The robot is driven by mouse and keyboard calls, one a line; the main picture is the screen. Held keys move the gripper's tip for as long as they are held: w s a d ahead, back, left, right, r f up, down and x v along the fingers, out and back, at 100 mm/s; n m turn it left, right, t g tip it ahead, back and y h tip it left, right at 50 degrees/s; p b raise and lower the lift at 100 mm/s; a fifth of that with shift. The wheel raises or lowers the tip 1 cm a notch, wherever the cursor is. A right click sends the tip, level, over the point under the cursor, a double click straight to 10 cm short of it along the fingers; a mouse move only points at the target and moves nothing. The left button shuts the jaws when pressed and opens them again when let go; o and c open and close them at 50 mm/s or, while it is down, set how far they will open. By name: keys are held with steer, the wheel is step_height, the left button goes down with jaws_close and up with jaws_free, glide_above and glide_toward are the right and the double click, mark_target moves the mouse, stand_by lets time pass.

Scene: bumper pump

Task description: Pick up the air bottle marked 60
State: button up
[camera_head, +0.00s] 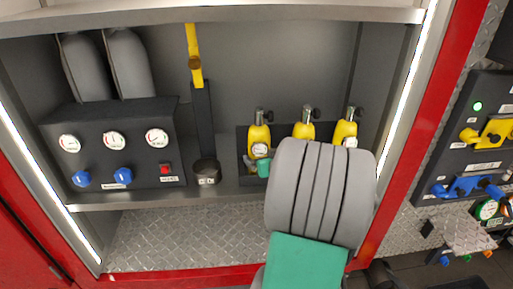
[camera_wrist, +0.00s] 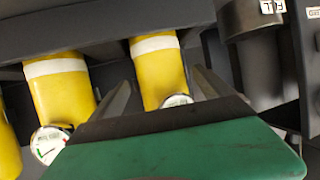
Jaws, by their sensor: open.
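Three yellow air bottles with dark valves and small round gauges stand in a dark rack in the head view: left (camera_head: 258,136), middle (camera_head: 304,129) and right (camera_head: 345,130). No marking of 60 is legible on any of them. My gripper (camera_wrist: 163,80) is open. In the wrist view its two dark fingers lie on either side of one yellow bottle (camera_wrist: 158,70), apparently the left one in the head view. Whether they touch it is unclear. A second bottle (camera_wrist: 62,92) is beside it, with its gauge (camera_wrist: 48,144) showing. My arm hides the lower rack in the head view.
A dark cylindrical holder (camera_head: 207,172) stands left of the rack; it also shows in the wrist view (camera_wrist: 252,20). Farther left is a gauge panel (camera_head: 112,145) with two grey cylinders behind. The shelf's back wall and lit side posts enclose the space.

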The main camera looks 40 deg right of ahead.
steer(key=p+x, duration=0.1)
steer(key=x, duration=0.3)
steer(key=shift+f, duration=0.1)
steer(key=shift+s, duration=0.1)
steer(key=shift+c, duration=0.2)
jaws_close()
steer(key=shift+r, duration=0.25)
stand_by(0.5)
